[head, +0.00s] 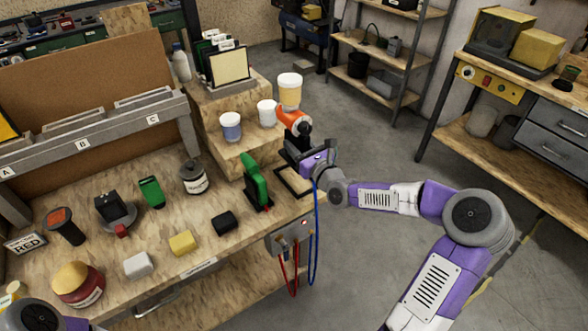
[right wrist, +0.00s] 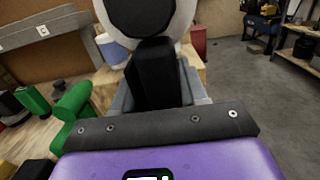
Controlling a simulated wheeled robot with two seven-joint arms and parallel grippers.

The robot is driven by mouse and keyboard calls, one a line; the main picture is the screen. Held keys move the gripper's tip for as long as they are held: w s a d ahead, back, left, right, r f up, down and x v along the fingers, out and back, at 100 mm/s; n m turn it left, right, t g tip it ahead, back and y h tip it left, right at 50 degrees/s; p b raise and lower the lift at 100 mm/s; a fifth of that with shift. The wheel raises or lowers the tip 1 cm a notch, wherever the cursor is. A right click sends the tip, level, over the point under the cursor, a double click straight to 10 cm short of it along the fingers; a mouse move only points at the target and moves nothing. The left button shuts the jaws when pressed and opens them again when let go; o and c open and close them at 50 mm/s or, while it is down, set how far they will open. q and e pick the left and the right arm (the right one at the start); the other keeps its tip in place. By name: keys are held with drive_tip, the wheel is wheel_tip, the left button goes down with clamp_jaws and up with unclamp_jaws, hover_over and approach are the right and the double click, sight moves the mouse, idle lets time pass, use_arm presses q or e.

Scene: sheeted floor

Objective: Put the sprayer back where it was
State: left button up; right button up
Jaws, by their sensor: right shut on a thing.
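The sprayer (head: 293,119) has an orange body, a whitish part and a black handle. My right gripper (head: 302,146) is shut on the black handle, which also shows between its fingers in the right wrist view (right wrist: 155,75). The sprayer is at the bench's right end, in front of the stepped wooden blocks, and seems raised above the bench top. A dark rectangular frame (head: 282,179) lies on the bench corner below the gripper, partly hidden by it. Only part of my left arm shows at the lower left; its gripper is out of view.
A green tool (head: 256,184) stands upright left of the frame. White, blue and yellow-lidded tubs stand on the wooden blocks (head: 238,160) behind. A grey box (head: 291,236) with red and blue cables hangs at the bench edge. Floor to the right is clear.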

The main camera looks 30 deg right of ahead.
wheel_tip(320, 180, down, 3)
drive_tip(key=shift+r+b, duration=0.1)
drive_tip(key=shift+b, duration=0.45)
wheel_tip(320, 180, down, 5)
drive_tip(key=shift+f+b, duration=0.2)
drive_tip(key=shift+b, duration=1.05)
drive_tip(key=shift+r, duration=0.15)
drive_tip(key=o, duration=0.7)
drive_tip(key=shift+f, duration=0.25)
drive_tip(key=shift+r, duration=0.1)
